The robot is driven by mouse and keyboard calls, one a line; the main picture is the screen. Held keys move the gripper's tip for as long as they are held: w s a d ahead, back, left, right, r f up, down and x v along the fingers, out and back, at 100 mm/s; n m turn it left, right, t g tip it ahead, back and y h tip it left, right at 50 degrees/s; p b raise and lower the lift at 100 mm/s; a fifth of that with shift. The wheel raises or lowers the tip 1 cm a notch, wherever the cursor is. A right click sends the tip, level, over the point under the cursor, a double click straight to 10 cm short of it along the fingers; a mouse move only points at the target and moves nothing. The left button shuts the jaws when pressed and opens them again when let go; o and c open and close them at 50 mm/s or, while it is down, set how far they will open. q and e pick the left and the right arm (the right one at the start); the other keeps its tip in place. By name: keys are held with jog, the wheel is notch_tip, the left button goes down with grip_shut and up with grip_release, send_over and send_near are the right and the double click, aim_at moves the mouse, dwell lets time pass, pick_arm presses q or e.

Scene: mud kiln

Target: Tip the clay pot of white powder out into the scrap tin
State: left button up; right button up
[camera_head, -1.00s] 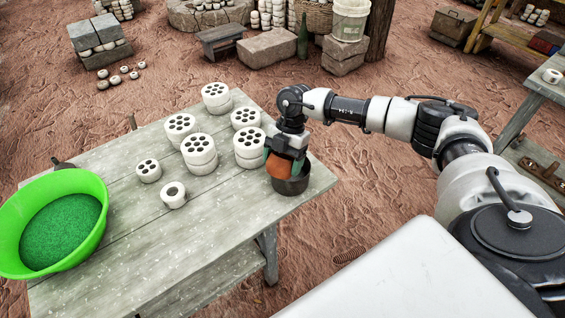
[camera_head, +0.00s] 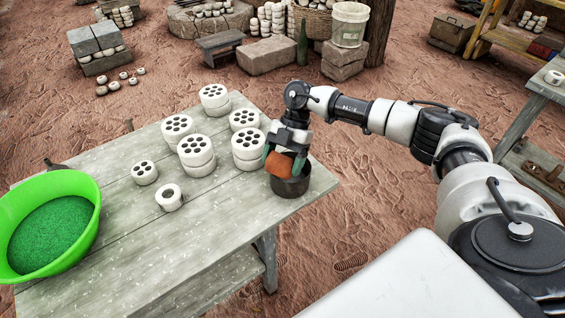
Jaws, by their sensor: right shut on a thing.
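My right gripper (camera_head: 285,158) is shut on the orange-brown clay pot (camera_head: 279,165). It holds the pot tilted over the dark scrap tin (camera_head: 291,187), which stands near the right end of the table. The pot's lower part is at or just above the tin's rim; I cannot tell whether they touch. The pot's mouth and any white powder are hidden, and so is the inside of the tin. My left gripper is not in view.
Several white pierced clay pieces (camera_head: 196,152) stand beside the tin on the grey table (camera_head: 226,222), some stacked. A green basin (camera_head: 92,215) of green grains sits at the left end. The table's front middle is clear. A wooden shelf (camera_head: 543,93) stands at right.

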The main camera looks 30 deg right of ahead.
jog(key=shift+w+d+f+g+y+b, duration=0.15)
jog(key=shift+g+y+b, duration=0.5)
jog(key=shift+b, duration=0.65)
jog(key=shift+d+f+g+y+b, duration=0.1)
jog(key=shift+f+g+y+b, duration=0.15)
jog(key=shift+y, duration=0.4)
jog(key=shift+d+g+y+b, duration=0.1)
jog(key=shift+y+b, duration=0.2)
jog(key=shift+y, duration=0.3)
jog(key=shift+w+d+f+g+y+b, duration=0.15)
jog(key=shift+g+y+b, duration=0.2)
jog(key=shift+y+b, duration=0.3)
jog(key=shift+w+d+f+g+y+b, duration=0.15)
jog(key=shift+g+y+b, duration=0.2)
jog(key=shift+y+b, duration=0.3)
pick_arm(q)
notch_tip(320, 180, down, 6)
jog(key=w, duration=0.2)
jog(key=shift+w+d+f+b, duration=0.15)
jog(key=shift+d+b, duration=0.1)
jog(key=shift+b, duration=0.05)
pick_arm(e)
jog(key=shift+s+y, duration=0.1)
jog(key=shift+y, duration=0.2)
